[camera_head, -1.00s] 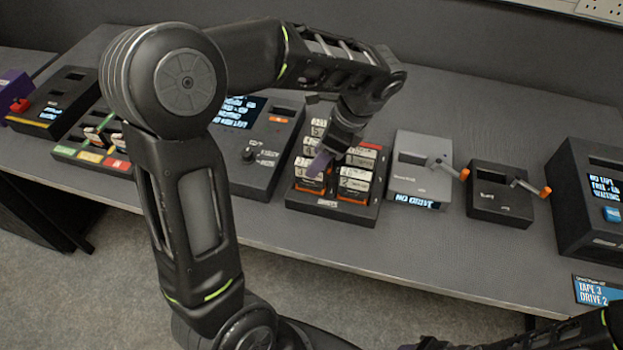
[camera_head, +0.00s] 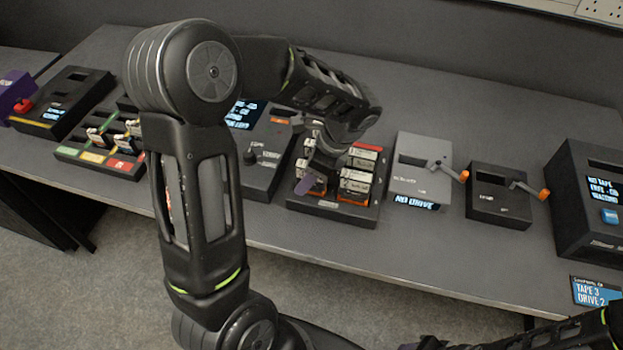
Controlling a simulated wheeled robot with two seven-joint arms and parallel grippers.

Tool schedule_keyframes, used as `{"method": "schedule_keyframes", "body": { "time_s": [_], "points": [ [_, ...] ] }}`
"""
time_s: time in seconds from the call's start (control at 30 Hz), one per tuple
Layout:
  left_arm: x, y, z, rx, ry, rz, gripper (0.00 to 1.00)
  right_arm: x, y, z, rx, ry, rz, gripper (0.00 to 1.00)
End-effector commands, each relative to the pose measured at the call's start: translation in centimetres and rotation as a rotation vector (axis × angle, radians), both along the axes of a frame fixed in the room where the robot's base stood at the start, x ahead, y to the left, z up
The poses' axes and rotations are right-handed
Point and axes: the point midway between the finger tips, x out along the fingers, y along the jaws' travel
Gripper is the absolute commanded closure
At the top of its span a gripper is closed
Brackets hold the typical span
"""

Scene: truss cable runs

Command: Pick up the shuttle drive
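My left gripper (camera_head: 312,180) points down over the left column of a dark rack (camera_head: 330,211) at the middle of the table. A pale purple piece shows at its tip; I cannot tell whether it is a finger or something held. Whether the gripper is open or shut is not clear. The rack holds several white-labelled cartridges (camera_head: 357,178), some with orange lower parts. The gripper hides part of the left column. I cannot tell which item is the shuttle drive. Of my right arm only a dark part shows at the lower right; its gripper cannot be made out.
A grey unit (camera_head: 419,170) reading "NO DRIVE" and a black unit (camera_head: 500,200), both with orange-tipped levers, stand right of the rack. A display box (camera_head: 590,190) is at the far right. A knobbed console (camera_head: 262,160) and a coloured-label tray (camera_head: 90,158) are at left.

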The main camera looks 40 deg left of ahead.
Motion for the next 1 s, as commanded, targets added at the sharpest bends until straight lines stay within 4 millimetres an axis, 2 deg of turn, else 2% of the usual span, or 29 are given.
{"method": "schedule_keyframes", "body": {
  "time_s": [0.1, 0.67, 1.0],
  "points": [
    [-0.05, 0.21, -0.5, -0.001, -0.001, 0.0, 0.49, -0.01, -0.01, 0.04, 0.0, 0.0, 0.0, 0.64],
    [-0.03, 0.18, -0.47, -0.001, -0.001, 0.0, 0.5, -0.02, -0.01, 0.01, 0.0, 0.0, 0.0, 0.64],
    [-0.03, 0.18, -0.47, -0.001, -0.001, 0.0, 0.78, -0.02, -0.01, 0.02, 0.0, 0.001, 0.0, 0.64]
  ]
}}
